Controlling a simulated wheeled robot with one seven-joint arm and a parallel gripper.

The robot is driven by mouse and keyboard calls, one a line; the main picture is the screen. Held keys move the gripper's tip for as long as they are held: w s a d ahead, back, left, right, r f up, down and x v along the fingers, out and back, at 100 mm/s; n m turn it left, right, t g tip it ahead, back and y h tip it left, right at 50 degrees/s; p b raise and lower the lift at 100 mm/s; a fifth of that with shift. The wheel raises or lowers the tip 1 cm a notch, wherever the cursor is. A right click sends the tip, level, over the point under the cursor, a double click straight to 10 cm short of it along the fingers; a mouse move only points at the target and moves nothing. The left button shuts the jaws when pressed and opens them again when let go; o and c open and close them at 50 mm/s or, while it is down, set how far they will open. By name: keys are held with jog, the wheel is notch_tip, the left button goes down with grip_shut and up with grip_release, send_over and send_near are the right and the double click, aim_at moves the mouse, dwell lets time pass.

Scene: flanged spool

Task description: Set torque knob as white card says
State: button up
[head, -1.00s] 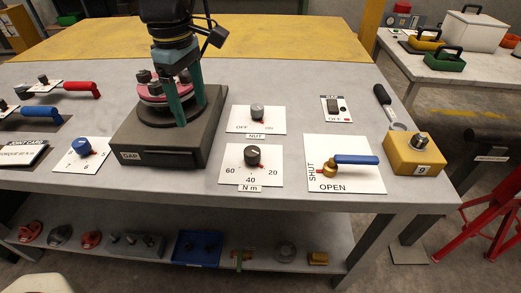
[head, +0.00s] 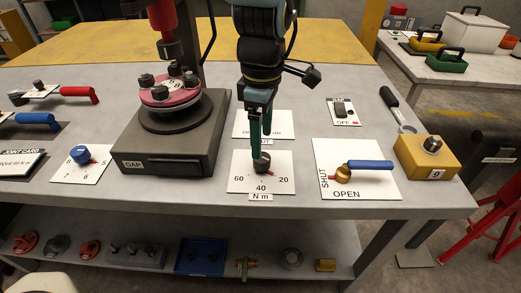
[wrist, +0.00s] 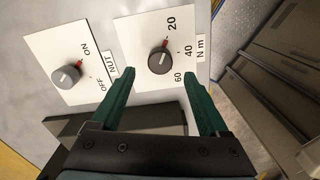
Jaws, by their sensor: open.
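The torque knob (head: 261,165) is a dark round knob on a white plate marked 60, 40, 20 and N m. In the wrist view the knob (wrist: 159,62) has its red pointer toward 20. My gripper (head: 262,152) is over the knob, pointing down, and partly hides it in the head view. In the wrist view my gripper (wrist: 160,76) is open, and the knob shows just beyond and between its two green fingertips, apparently untouched. The white joint card (head: 18,162) at the far left is cut by the picture edge; its small torque line seems to read 60 N m.
The NUT knob plate (head: 243,125) lies behind the torque plate. The grey GAP block (head: 170,145) with its red flange stands left. A blue-handled valve (head: 368,165) is right, with a yellow block (head: 428,155) beyond. A numbered blue knob (head: 81,154) is left.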

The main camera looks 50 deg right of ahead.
aim_at(262, 163)
jog(key=shift+f, duration=2.6)
grip_shut()
